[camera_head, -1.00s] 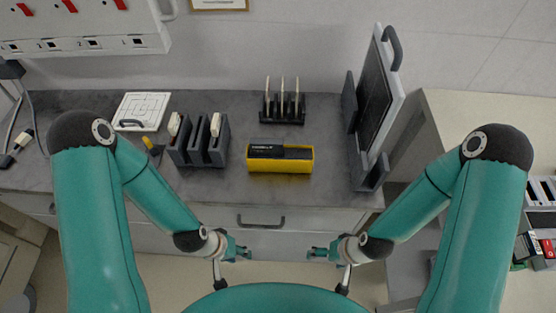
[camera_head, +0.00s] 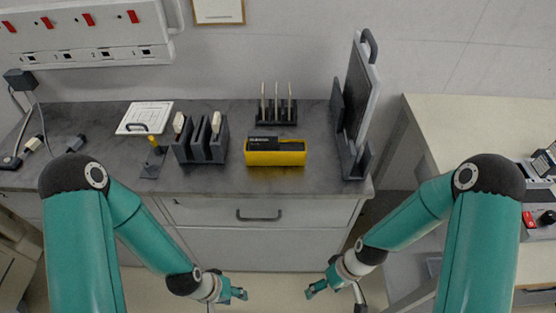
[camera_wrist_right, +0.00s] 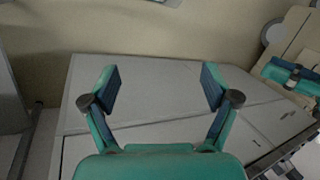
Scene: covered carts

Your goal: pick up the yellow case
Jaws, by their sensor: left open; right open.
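The yellow case (camera_head: 276,157) sits on the grey countertop, with a black part and a small label on its top. It stands near the middle of the counter, right of the dark upright holder. My left gripper (camera_head: 241,294) is open and empty, low in front of the cabinet. My right gripper (camera_head: 311,291) is also open and empty, in front of the cabinet and apart from the case. The right wrist view shows its two spread fingers (camera_wrist_right: 162,88) with nothing between them. The case is not in that view.
A dark holder (camera_head: 202,149) with white-topped pieces stands left of the case. A small rack (camera_head: 276,118) is behind it. A tall panel in a stand (camera_head: 352,165) stands to the right. The counter (camera_head: 240,185) is clear in front. A side table (camera_head: 460,130) is at the right.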

